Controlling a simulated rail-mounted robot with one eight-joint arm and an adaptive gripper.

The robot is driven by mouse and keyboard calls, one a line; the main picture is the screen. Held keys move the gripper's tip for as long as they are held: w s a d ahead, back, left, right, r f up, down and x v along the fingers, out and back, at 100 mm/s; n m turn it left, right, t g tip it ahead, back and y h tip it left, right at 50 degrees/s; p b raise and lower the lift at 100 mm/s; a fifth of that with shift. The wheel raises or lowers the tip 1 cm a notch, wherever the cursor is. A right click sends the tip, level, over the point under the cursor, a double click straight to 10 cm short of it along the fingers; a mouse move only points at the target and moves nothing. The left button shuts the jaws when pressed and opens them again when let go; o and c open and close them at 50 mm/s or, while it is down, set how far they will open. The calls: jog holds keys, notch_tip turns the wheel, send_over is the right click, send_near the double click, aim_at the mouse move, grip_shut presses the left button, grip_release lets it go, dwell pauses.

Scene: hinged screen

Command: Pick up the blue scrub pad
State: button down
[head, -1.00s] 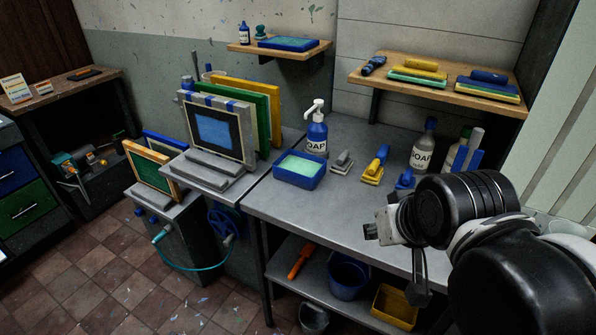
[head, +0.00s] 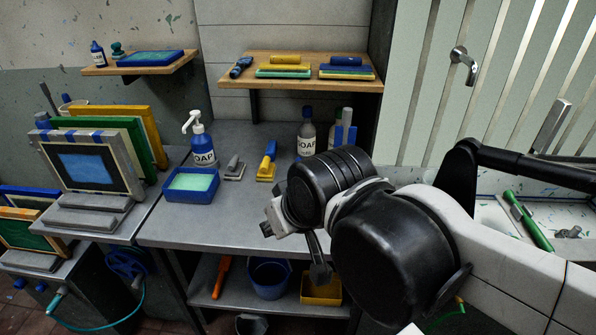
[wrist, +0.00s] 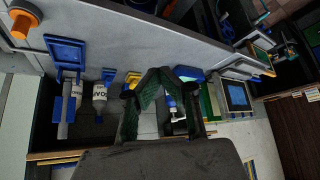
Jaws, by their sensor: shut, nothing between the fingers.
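My gripper (head: 320,272) hangs in front of the workbench's front edge in the head view, partly behind my own arm. In the wrist view its dark fingers meet at the tips (wrist: 160,72), with nothing between them. A small blue piece (wrist: 108,74) shows beside a yellow one in the wrist view. It may be the blue scrub pad, but it is too small to be sure. In the head view my arm covers most of that spot. A yellow pad with a blue handle (head: 267,160) and a grey-handled pad (head: 234,168) sit on the bench.
A soap pump bottle (head: 203,145) and a blue tray with a green inside (head: 191,184) stand left on the bench (head: 190,230). A second soap bottle (head: 306,135) stands behind my arm. A wall shelf (head: 250,80) holds stacked pads. An orange tool and tubs lie below.

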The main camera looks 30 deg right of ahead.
jog(key=c, duration=2.4)
grip_release()
jog(key=shift+c, duration=0.2)
jog(key=o, duration=1.7)
